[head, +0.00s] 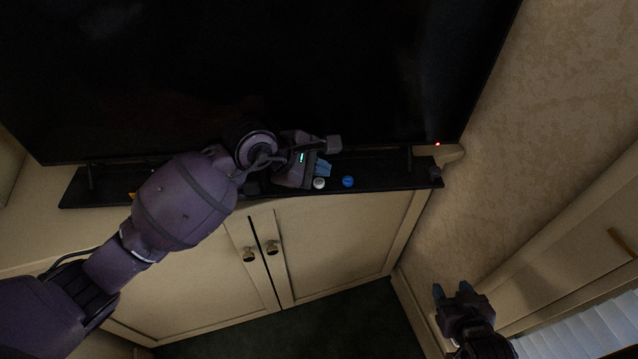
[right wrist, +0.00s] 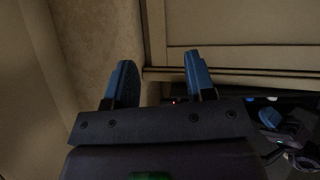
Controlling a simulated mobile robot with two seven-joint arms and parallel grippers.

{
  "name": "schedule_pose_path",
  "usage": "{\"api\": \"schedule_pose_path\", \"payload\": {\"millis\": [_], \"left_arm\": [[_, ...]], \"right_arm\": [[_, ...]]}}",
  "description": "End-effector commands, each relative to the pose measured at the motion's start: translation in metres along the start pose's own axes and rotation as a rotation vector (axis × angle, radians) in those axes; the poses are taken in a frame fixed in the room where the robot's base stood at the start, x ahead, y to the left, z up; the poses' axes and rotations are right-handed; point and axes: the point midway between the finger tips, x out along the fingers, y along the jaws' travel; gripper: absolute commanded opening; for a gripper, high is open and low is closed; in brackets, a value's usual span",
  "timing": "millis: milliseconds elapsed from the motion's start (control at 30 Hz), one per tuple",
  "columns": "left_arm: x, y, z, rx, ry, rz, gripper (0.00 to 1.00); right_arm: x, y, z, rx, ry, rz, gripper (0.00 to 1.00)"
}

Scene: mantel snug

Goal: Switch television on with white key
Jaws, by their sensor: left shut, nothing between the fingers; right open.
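The television (head: 300,70) is a large dark screen; a small red light (head: 437,143) glows at its lower right corner. Below it lies a long black panel (head: 385,178). The round white key (head: 319,183) and a round blue key (head: 348,181) sit side by side on its front part. My left gripper (head: 323,168) is shut and empty, its blue fingertips right behind the white key; I cannot tell if they touch it. My right gripper (head: 452,290) is open and empty, low at the right, away from the panel; its blue fingers also show in the right wrist view (right wrist: 160,80).
A yellow item (head: 132,195) on the panel is mostly hidden by my left arm. A cream cabinet with two doors (head: 335,245) and round knobs stands below the panel. A wall (head: 545,120) closes the right side. Dark green floor (head: 340,318) is clear in front.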

Motion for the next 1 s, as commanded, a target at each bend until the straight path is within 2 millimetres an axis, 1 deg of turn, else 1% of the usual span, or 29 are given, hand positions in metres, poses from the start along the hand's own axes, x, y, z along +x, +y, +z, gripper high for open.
{"api": "schedule_pose_path", "payload": {"millis": [33, 100, 467, 733, 1000], "left_arm": [[0.003, -0.002, -0.002, 0.0, 0.0, -0.001, 0.0], [0.003, -0.002, -0.003, 0.0, 0.0, 0.0, 0.0], [0.003, -0.002, -0.002, 0.0, 0.0, 0.001, 0.0], [0.003, -0.002, -0.002, 0.0, 0.0, 0.001, 0.0], [0.003, -0.002, -0.002, 0.0, 0.0, 0.001, 0.0]], "right_arm": [[0.002, 0.0, 0.005, 0.0, -0.005, 0.0, 0.5], [0.002, 0.0, 0.007, 0.0, -0.009, 0.0, 0.5], [-0.004, 0.0, 0.017, 0.003, -0.03, 0.003, 0.5], [-0.003, 0.0, 0.015, 0.002, -0.025, 0.002, 0.5], [0.001, 0.0, 0.007, 0.001, -0.008, 0.0, 0.5]]}}
